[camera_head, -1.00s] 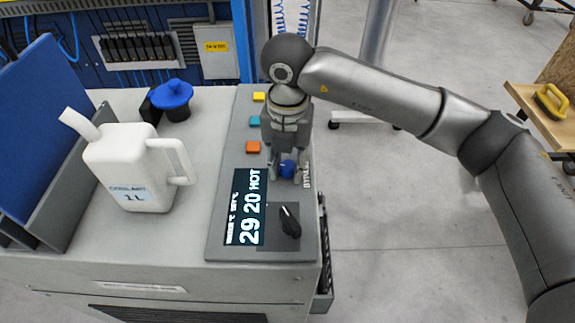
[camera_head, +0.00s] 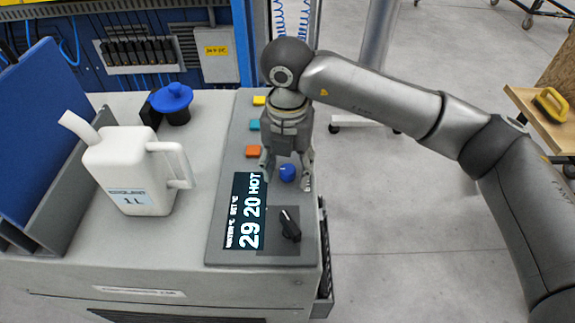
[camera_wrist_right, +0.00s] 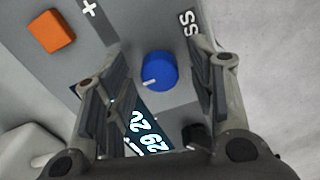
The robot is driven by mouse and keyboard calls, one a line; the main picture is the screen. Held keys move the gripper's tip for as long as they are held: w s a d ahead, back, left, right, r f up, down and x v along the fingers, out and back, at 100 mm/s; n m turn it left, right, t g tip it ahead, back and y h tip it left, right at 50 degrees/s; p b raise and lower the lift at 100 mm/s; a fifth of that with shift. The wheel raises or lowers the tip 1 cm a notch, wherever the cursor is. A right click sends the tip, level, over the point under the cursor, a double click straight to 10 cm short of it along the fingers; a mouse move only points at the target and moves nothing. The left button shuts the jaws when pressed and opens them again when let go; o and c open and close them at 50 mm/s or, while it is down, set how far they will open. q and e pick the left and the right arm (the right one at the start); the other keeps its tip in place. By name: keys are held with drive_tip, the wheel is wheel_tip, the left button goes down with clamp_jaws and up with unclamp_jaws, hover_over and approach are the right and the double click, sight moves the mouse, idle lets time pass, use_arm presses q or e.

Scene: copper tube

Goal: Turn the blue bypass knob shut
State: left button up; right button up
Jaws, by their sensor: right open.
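The blue bypass knob (camera_head: 288,172) sits on the grey control panel beside the display. In the right wrist view the knob (camera_wrist_right: 158,71) shows whole, with a white pointer mark at its lower left edge. My right gripper (camera_head: 287,179) is open around the knob's sides; in the wrist view its fingers (camera_wrist_right: 156,88) stand apart, with gaps between them and the knob. The lettering beside the knob is partly hidden by a finger. My left gripper is not in view.
The display (camera_head: 246,212) reads 29, 20 and HOT. A black knob (camera_head: 290,224) sits in front of the blue one. Orange (camera_head: 253,151), teal (camera_head: 254,125) and yellow (camera_head: 259,100) buttons line the panel. A white coolant jug (camera_head: 130,172) and blue cap (camera_head: 173,98) stand left.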

sight(288, 169)
wheel_tip(288, 169, up, 12)
idle(0.6)
